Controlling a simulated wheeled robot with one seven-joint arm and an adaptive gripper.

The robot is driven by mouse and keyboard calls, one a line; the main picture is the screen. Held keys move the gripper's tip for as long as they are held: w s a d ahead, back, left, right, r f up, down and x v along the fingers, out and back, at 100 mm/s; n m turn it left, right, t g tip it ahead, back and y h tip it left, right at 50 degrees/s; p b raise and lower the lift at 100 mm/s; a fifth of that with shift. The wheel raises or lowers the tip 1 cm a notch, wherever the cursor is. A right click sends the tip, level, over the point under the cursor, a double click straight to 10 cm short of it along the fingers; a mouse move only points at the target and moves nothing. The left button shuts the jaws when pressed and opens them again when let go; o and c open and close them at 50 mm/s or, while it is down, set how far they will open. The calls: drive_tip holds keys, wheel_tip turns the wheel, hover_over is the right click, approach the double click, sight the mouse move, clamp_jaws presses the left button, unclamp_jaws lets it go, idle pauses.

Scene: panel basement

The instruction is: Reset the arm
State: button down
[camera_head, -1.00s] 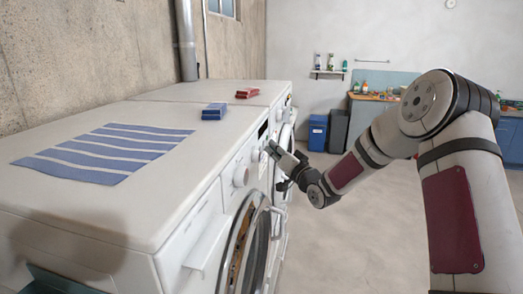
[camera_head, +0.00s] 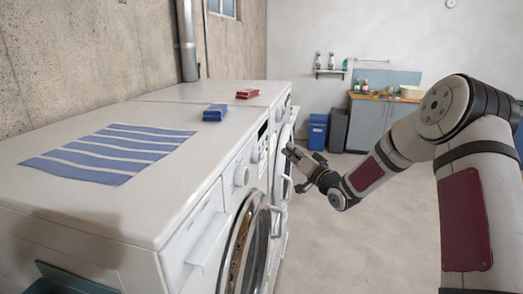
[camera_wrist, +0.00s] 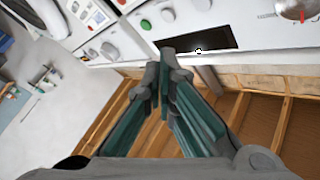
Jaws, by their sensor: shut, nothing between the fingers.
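My gripper (camera_head: 287,151) is at the front of the white washing machines in the head view, to the right of the nearer machine's control panel. Its fingers point left toward the machine fronts, and a small space seems to lie between. In the wrist view my gripper (camera_wrist: 160,62) has its dark green fingers together at the tips with nothing between them. A control panel (camera_wrist: 125,40) with a green button and a dark display (camera_wrist: 200,42) shows beyond the fingertips.
The nearer washing machine (camera_head: 120,225) has a striped blue cloth (camera_head: 110,153) on top. A blue box (camera_head: 215,113) and a red box (camera_head: 248,94) lie farther back. The nearer round door (camera_head: 246,245) is at the front. Open floor (camera_head: 340,240) lies right; bins (camera_head: 318,132) stand far back.

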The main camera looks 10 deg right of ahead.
drive_tip(key=shift+d, duration=0.15)
drive_tip(key=s+r+n+g+h+b, duration=0.1)
drive_tip(key=s+r+g+h, duration=0.25)
drive_tip(key=s, duration=0.45)
drive_tip(key=s+r+n+g+h, duration=0.25)
drive_tip(key=s+r+h, duration=0.25)
drive_tip(key=s, duration=0.3)
drive_tip(key=s+a+f+g, duration=0.1)
drive_tip(key=s+g, duration=0.1)
drive_tip(key=s, duration=0.8)
drive_tip(key=s+a+f+g+b, duration=0.1)
drive_tip(key=s+g, duration=0.1)
drive_tip(key=s, duration=0.8)
drive_tip(key=s+a+f+g+y, duration=0.1)
drive_tip(key=s+g, duration=0.1)
drive_tip(key=s, duration=0.8)
drive_tip(key=shift+g, duration=0.3)
drive_tip(key=c, duration=2.4)
unclamp_jaws()
drive_tip(key=shift+s+r+m, duration=0.1)
drive_tip(key=shift+m, duration=0.15)
